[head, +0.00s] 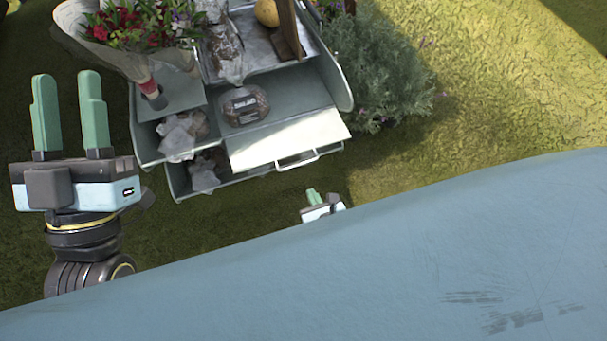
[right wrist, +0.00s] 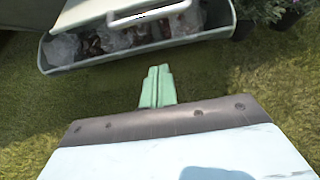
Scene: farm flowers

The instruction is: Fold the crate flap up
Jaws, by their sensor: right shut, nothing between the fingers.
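The crate flap (head: 287,139) is a pale panel with a light bar handle (head: 297,159) on its front edge, on the grey-green crate (head: 342,88). The flap lies low and slightly tilted over the lower bin. In the right wrist view the flap (right wrist: 95,14) and handle (right wrist: 150,14) show at the top. My right gripper (right wrist: 158,86) is shut and empty, below the handle and apart from it. In the head view it shows small (head: 314,195), just in front of the crate. My left gripper (head: 70,112) is open and empty, left of the crate.
The crate holds plastic-wrapped bags (head: 245,104), a wrapped flower bouquet (head: 140,28) and a yellow round thing (head: 267,12). A leafy bush (head: 375,65) stands right of it. Grass (head: 470,130) is open further right. A large blue surface fills the bottom of the head view.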

